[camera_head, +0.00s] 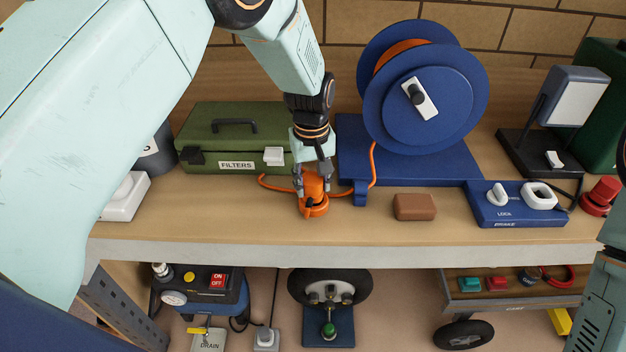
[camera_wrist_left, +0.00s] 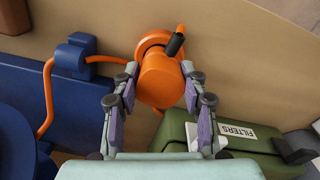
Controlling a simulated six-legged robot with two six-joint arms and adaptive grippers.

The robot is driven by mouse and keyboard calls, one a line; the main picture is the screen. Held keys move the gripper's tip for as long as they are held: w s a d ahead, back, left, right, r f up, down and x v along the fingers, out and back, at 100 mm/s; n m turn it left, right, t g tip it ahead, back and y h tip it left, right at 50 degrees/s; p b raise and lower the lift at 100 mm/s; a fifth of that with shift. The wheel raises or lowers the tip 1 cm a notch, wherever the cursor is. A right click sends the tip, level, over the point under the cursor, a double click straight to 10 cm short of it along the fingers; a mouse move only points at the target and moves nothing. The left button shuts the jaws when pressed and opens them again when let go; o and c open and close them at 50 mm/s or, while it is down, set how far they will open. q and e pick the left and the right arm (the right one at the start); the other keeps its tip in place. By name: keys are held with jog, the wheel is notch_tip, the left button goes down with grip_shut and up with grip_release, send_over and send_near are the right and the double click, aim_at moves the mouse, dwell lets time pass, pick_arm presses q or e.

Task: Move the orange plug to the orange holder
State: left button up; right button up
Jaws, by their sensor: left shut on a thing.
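My left gripper (camera_head: 313,182) is shut on the orange plug (camera_head: 315,188) above the wooden bench top. In the left wrist view the plug (camera_wrist_left: 160,80) is a thick orange cylinder between the two fingers of the gripper (camera_wrist_left: 160,90). An orange ring-shaped base (camera_head: 314,209) with a black lever is at the plug's lower end; in the left wrist view the lever (camera_wrist_left: 174,45) lies across this ring (camera_wrist_left: 152,42). I cannot tell whether the ring is the orange holder or part of the plug. My right gripper is out of view.
A blue cord reel (camera_head: 425,95) stands behind; its orange cord (camera_head: 372,165) passes a blue clip (camera_head: 360,192) near the plug. A green FILTERS box (camera_head: 230,140) is left, a brown block (camera_head: 415,207) and a blue LOCK panel (camera_head: 517,205) right. The bench's front edge (camera_head: 330,253) is close.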

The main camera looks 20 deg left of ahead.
pick_arm(q)
jog(key=o, duration=1.2)
jog(key=shift+r, duration=0.1)
notch_tip(320, 180, up, 12)
jog(key=shift+s+a+f, duration=0.1)
jog(key=shift+s, duration=0.05)
